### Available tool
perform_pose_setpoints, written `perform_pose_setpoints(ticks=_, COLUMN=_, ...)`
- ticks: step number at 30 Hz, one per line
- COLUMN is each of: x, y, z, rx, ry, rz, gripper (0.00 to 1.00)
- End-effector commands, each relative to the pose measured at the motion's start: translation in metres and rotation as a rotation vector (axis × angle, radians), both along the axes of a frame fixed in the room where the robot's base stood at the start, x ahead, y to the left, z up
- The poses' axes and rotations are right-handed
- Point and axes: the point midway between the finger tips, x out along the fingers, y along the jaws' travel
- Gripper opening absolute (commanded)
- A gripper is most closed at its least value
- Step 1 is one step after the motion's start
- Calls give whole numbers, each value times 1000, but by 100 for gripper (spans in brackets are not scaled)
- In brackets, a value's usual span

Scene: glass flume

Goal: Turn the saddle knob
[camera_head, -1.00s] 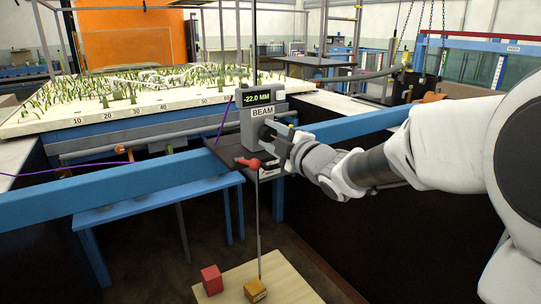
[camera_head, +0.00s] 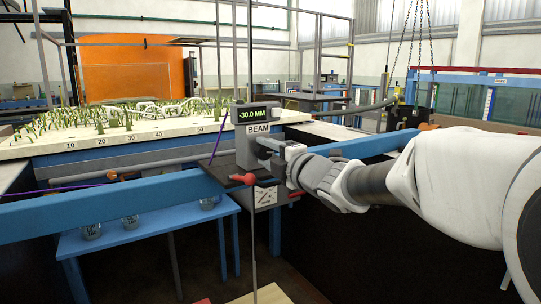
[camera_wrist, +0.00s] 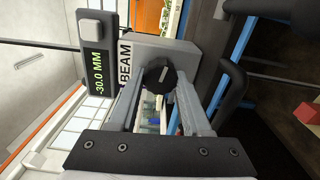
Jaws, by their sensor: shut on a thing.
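The saddle is a grey box (camera_head: 252,150) marked BEAM, standing on the blue beam, with a display (camera_head: 257,114) reading -30.0 MM. In the wrist view the display (camera_wrist: 96,72) shows the same reading, turned sideways. The saddle knob (camera_wrist: 159,74) is black and round with a pale pointer line, on the face of the box. My gripper (camera_wrist: 160,88) has a finger on each side of the knob and is shut on it. In the head view my gripper (camera_head: 274,146) reaches the saddle from the right and hides the knob.
A red lever (camera_head: 243,179) and a white dial (camera_head: 266,196) sit below the saddle. A thin vertical rod (camera_head: 253,240) hangs down towards a wooden board (camera_head: 268,294). The long blue beam (camera_head: 110,203) crosses the flume. A planted model bed (camera_head: 130,135) lies behind.

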Motion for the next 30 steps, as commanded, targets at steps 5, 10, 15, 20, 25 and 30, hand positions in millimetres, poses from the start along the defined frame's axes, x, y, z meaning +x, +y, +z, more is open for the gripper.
perform_pose_setpoints(ticks=5, x=0, y=-1, z=0, rx=0, ry=0, rz=-2, gripper=0)
perform_pose_setpoints(ticks=10, x=0, y=-1, z=0, rx=1, ry=0, rz=-2, gripper=73)
perform_pose_setpoints(ticks=15, x=0, y=0, z=0, rx=1, ry=1, rz=-1, gripper=78)
perform_pose_setpoints(ticks=20, x=-1, y=-1, z=0, rx=1, ry=1, rz=-1, gripper=78)
perform_pose_setpoints(ticks=25, x=-12, y=-9, z=2, rx=-1, ry=-1, rz=-1, gripper=78)
perform_pose_setpoints(ticks=30, x=-40, y=-28, z=3, rx=-1, ry=0, rz=-4, gripper=78)
